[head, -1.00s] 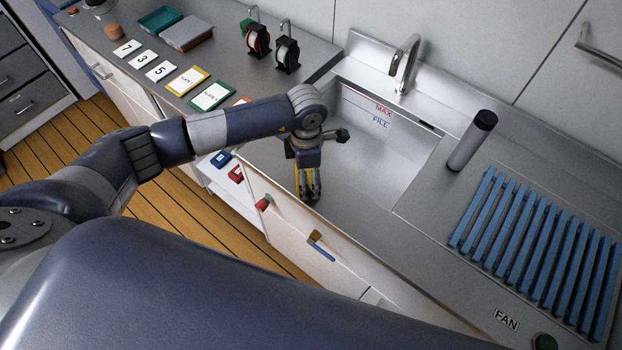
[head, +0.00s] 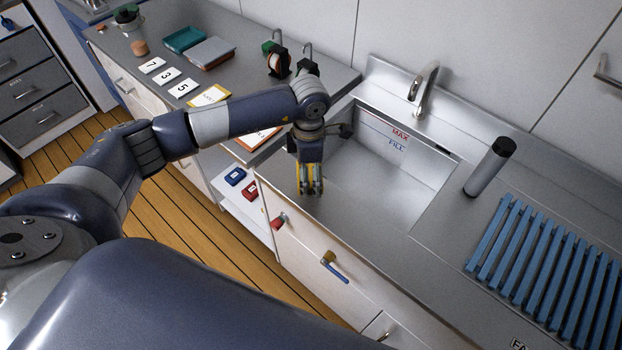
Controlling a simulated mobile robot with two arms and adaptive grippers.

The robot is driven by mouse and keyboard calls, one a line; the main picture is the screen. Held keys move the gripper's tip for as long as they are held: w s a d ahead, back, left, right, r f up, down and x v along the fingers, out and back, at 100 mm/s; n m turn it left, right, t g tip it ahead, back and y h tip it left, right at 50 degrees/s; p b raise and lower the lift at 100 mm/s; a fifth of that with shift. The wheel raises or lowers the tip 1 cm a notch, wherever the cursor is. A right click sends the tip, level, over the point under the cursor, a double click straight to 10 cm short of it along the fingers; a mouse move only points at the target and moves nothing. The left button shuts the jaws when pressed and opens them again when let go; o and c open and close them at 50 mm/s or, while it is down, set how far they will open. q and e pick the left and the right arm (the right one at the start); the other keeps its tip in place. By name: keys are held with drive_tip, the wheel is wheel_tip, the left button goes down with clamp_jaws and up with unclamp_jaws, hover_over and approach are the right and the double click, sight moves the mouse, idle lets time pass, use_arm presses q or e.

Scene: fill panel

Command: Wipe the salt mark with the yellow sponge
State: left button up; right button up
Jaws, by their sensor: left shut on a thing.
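My left gripper (head: 311,188) points down over the left front part of the steel sink (head: 345,190). Its fingers are close together, and yellow shows along them. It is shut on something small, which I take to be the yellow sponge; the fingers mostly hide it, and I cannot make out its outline. Whether it touches the steel below is unclear. I cannot make out the salt mark. My right gripper is out of view.
A tap (head: 426,90) stands behind the sink. A grey cylinder (head: 490,166) and a blue slatted rack (head: 545,265) are to its right. Number cards (head: 168,76) and trays (head: 209,52) lie on the left counter. Red (head: 280,220) and blue (head: 335,270) handles stick out of the front.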

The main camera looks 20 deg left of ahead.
use_arm(q)
drive_tip(key=shift+w+a+r+p, duration=0.15)
drive_tip(key=shift+r+p, duration=0.1)
drive_tip(key=shift+r, duration=0.4)
drive_tip(key=shift+a+r+p, duration=0.1)
drive_tip(key=shift+r+p, duration=0.1)
drive_tip(key=shift+r, duration=0.4)
drive_tip(key=shift+d+r, duration=0.2)
drive_tip(key=shift+r, duration=0.25)
